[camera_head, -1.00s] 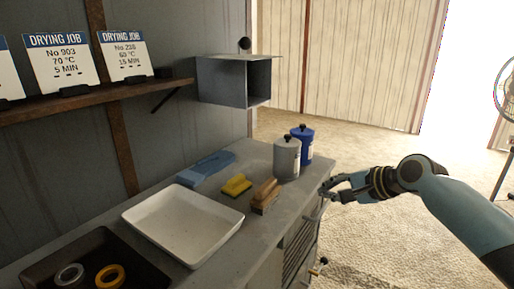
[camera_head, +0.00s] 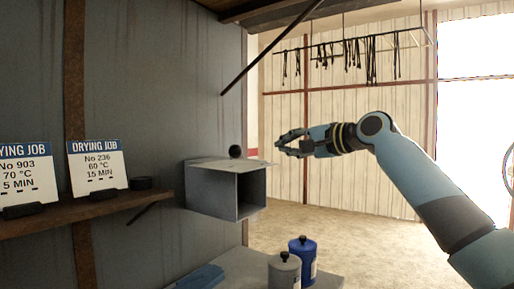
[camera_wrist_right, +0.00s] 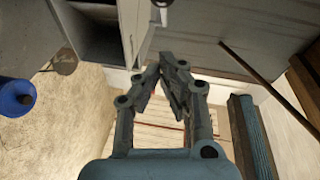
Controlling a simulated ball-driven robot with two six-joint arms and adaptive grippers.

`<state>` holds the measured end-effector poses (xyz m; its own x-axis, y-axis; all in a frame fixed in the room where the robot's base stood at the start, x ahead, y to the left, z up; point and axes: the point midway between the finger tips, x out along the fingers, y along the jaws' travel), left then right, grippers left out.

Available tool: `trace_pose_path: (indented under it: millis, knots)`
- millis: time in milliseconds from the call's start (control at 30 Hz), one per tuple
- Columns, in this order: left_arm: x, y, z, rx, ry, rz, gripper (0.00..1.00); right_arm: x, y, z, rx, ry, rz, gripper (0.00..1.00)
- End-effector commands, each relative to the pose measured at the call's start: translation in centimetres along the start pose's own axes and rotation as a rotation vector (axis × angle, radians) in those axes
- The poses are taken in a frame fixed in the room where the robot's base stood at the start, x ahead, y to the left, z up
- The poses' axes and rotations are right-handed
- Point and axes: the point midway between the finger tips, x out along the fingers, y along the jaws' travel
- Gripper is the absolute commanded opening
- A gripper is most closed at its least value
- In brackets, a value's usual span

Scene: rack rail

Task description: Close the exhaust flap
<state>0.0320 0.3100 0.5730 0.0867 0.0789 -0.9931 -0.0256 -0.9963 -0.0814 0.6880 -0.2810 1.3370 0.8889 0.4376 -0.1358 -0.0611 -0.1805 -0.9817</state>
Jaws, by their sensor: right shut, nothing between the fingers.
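The exhaust duct box (camera_head: 212,198) is a grey metal box on the wall, with its front open. Its flap (camera_head: 225,165) is a flat plate lying about level along the top edge, with a black knob (camera_head: 235,151) on it. My right gripper (camera_head: 280,143) is shut and empty, to the right of the flap at about the knob's height, apart from it in the picture. In the right wrist view its fingers (camera_wrist_right: 168,72) meet at the tips, and the box (camera_wrist_right: 92,38) shows at the upper left. My left gripper is out of view.
A grey canister (camera_head: 284,272) and a blue canister (camera_head: 302,262) stand on the bench below the box. A wall shelf (camera_head: 60,216) holds drying job cards at left. A dark brace (camera_head: 272,45) slants overhead. The space right of the box is open.

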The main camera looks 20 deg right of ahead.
Motion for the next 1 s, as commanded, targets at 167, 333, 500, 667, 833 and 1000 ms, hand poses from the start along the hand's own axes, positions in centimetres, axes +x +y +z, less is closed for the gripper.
trace_pose_path:
  millis: [167, 333, 500, 667, 833, 1000]
  knots:
    - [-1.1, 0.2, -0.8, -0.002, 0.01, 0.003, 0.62, 4.0, -0.3, 0.0, 0.006, -0.002, -0.002, 0.0]
    - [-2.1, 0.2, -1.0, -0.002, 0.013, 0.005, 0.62, 6.3, -0.3, 1.4, 0.003, -0.002, -0.001, 0.0]
    - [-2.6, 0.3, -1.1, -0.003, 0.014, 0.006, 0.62, 7.5, -0.1, 2.5, 0.0, -0.001, 0.001, 0.0]
    - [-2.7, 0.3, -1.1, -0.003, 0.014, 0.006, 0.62, 7.8, 0.0, 2.8, -0.001, 0.001, 0.001, 0.0]
    - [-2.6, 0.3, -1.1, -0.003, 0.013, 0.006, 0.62, 7.8, 0.1, 2.8, -0.001, 0.001, 0.001, 0.0]
    - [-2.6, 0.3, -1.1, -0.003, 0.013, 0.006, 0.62, 7.9, 0.0, 2.9, 0.0, 0.003, 0.0, 0.0]
